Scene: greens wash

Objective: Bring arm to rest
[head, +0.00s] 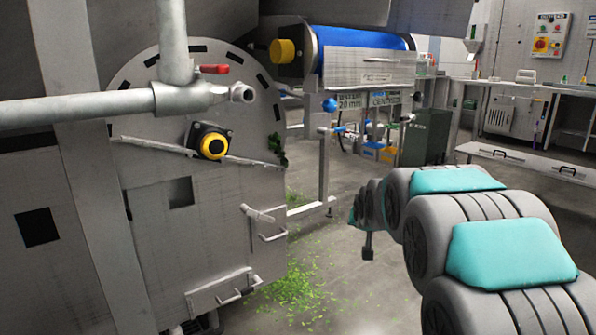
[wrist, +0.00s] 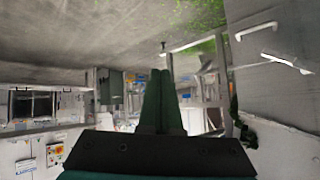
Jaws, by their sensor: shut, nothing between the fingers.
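My arm (head: 445,215) stretches forward from the lower right in the head view, grey with teal pads. My gripper is at its far end, small and mostly hidden behind the arm links in the head view. In the wrist view my gripper (wrist: 161,75) shows as two dark green fingers lying side by side with their tips together. The fingers are shut and hold nothing. They are in free air, and no object touches them.
A large steel washing machine (head: 215,235) with a red-handled valve (head: 213,69) and pipes (head: 80,110) stands close on the left. Spilled greens (head: 300,292) lie on the floor beside it. A blue roller (head: 360,40) and a green bin (head: 425,138) stand behind. Benches (head: 530,165) line the right.

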